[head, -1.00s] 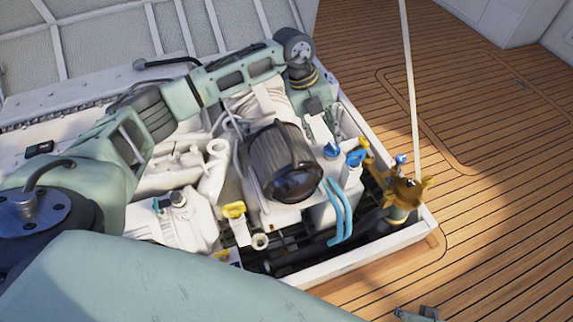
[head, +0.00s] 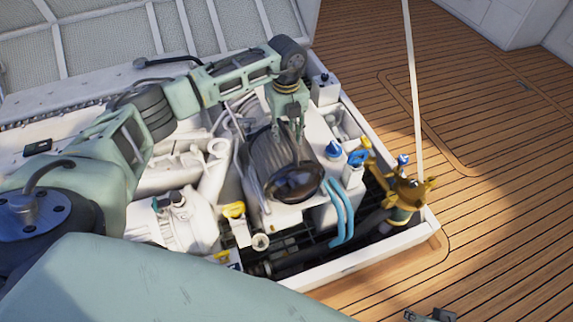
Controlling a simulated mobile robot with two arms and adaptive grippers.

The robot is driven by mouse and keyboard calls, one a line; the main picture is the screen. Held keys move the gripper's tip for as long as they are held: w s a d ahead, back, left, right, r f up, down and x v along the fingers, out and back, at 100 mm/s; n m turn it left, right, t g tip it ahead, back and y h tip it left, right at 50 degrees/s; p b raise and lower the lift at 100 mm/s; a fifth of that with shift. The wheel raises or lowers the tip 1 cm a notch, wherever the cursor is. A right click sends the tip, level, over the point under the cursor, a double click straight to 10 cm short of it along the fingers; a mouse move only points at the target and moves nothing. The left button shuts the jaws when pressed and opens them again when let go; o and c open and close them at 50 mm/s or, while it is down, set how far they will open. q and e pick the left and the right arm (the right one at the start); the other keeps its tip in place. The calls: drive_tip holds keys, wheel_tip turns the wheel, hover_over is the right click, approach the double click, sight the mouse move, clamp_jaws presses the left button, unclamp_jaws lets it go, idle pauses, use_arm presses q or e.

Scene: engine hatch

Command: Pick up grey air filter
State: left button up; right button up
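The grey air filter (head: 268,158) is a ribbed cylinder with a dark round end cap, lying tilted on the white engine (head: 208,175) in the middle of the head view. My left gripper (head: 287,138) points down over the filter's upper right part, its two fingers apart. Whether the fingers touch the filter, I cannot tell. Part of my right gripper (head: 432,315) shows at the bottom edge, too cut off to tell its state.
A blue cap (head: 334,150), blue hoses (head: 341,212) and a brass fitting (head: 408,193) stand right of the filter. A yellow cap (head: 233,210) is at its lower left. A white hatch rim (head: 365,255) borders the engine bay; wooden deck (head: 480,190) lies beyond.

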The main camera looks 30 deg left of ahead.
use_arm(q)
clamp_jaws()
idle(0.3)
drive_tip(key=shift+r, duration=0.1)
idle(0.4)
